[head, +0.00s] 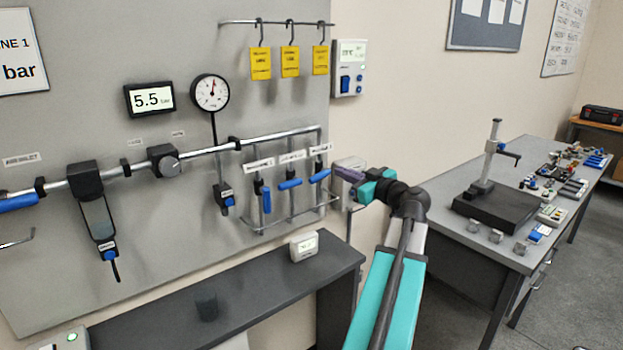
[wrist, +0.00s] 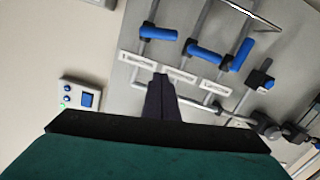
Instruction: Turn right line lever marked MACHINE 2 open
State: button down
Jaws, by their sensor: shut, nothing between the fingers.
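Three blue levers sit on vertical drop pipes at the right of the grey panel. The right line lever (head: 319,176) lies crosswise to its pipe, slightly tilted; in the wrist view it is the leftmost lever (wrist: 158,33). The white label (head: 320,149) above it is too small to read. My gripper (head: 338,173) is shut and empty, just right of this lever in the head view. In the wrist view my dark fingertips (wrist: 160,76) are together, overlapping the label row, apart from the lever.
The middle lever (head: 290,184) is crosswise; the left lever (head: 266,200) lies along its pipe. A header pipe (head: 270,138) runs above and a thin rail (head: 290,217) below. A switch box (wrist: 80,95) is left in the wrist view. A dark shelf (head: 240,285) stands below.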

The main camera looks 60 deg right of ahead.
aim_at(320, 176)
jog(key=shift+s+r, duration=0.1)
dwell(0.3)
jog(key=w+d+f+p, duration=0.4)
jog(key=w+p, duration=0.2)
jog(key=w, duration=0.4)
jog(key=shift+d+f, duration=0.2)
dwell(0.4)
jog(key=shift+w, duration=0.1)
